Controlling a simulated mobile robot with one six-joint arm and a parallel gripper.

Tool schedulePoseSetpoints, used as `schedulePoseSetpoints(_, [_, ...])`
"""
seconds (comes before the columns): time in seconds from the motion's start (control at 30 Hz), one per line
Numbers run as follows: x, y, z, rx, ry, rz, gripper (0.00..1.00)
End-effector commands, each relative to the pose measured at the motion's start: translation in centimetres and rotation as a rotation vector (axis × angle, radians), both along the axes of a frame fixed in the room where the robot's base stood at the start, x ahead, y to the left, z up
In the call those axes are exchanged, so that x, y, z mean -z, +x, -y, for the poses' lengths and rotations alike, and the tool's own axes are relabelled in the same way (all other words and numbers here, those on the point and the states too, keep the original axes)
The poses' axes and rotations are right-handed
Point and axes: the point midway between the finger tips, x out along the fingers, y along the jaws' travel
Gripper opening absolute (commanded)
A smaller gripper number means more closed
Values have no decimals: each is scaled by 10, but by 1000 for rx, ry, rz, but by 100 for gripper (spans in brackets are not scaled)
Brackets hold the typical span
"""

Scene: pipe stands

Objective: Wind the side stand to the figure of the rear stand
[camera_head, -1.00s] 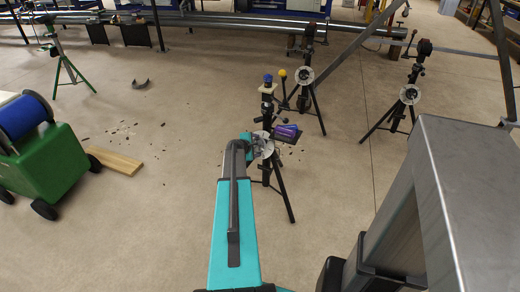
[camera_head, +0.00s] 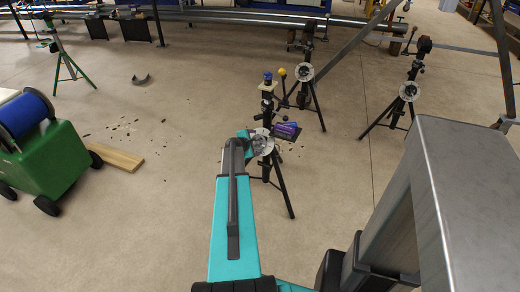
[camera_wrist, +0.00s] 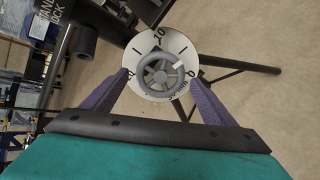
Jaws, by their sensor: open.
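My gripper (camera_wrist: 158,77) is open in the wrist view, with one purple finger on each side of a grey spoked handwheel (camera_wrist: 160,74). The wheel sits in the middle of a white dial plate (camera_wrist: 137,62) with black figures, including a 10 near the top and a 0 at the lower right. Contact between fingers and wheel cannot be told. In the head view my teal arm reaches to the nearest tripod stand (camera_head: 280,185), whose dial (camera_head: 262,143) is partly covered. Two more dial stands stand behind, one farther back (camera_head: 305,72) and one at right (camera_head: 409,90); their figures are too small to read.
A green cart with a blue drum (camera_head: 25,118) stands at left beside a wooden board (camera_head: 117,158). A green tripod (camera_head: 67,62) stands at the back left. Long pipes (camera_head: 240,20) lie along the back. Small scraps dot the floor; the left middle floor is mostly clear.

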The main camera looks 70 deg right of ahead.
Motion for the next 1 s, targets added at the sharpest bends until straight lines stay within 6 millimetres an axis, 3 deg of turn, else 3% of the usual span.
schedulePoseSetpoints(0.5, [-23,3,-34,1,1,1,80])
schedulePoseSetpoints(1.0, [-25,4,-36,1,0,1,80])
